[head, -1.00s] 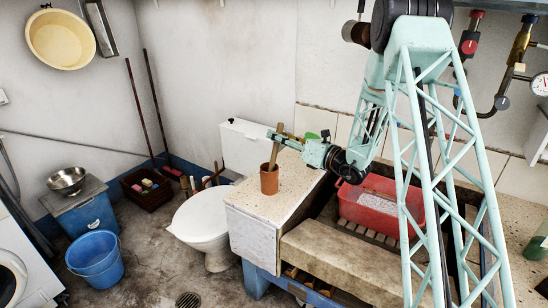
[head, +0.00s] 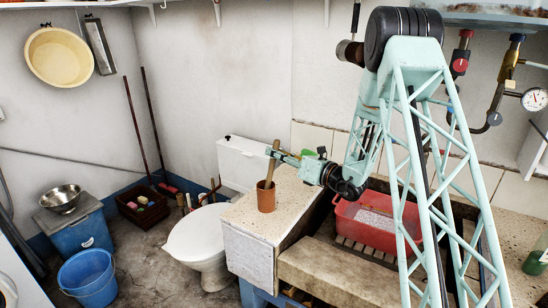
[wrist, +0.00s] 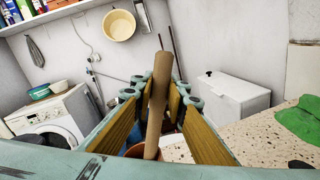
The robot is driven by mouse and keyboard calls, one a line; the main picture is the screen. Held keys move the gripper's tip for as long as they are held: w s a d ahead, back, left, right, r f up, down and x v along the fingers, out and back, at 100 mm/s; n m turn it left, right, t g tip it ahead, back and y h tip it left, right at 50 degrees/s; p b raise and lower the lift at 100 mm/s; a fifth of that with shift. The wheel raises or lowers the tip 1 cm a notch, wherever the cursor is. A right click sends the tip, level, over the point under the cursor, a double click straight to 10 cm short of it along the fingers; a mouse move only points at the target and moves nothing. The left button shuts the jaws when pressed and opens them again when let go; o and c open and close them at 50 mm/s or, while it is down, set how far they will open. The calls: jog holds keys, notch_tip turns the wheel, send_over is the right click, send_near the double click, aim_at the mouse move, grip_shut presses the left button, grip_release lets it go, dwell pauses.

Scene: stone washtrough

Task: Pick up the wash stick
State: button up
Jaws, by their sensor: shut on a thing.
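The wash stick (head: 273,162), a plain brown wooden rod, stands tilted in a terracotta pot (head: 266,198) on the speckled stone top. My gripper (head: 276,154) reaches in level from the right and is shut on the stick's upper part, above the pot's rim. In the wrist view the stick (wrist: 157,95) rises between my two wood-coloured finger pads (wrist: 160,92). Part of the pot's rim (wrist: 134,151) shows below it. The stick's lower end is hidden inside the pot.
A green cloth (wrist: 300,122) lies on the stone top at the right of the wrist view. A red basin (head: 372,222) sits in the trough beneath my arm. A white toilet (head: 198,240) stands left of the stone top. The air above the pot looks clear.

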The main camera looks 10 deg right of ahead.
notch_tip(320, 180, up, 18)
jog(key=p, duration=0.8)
jog(key=shift+f, duration=0.25)
dwell(0.6)
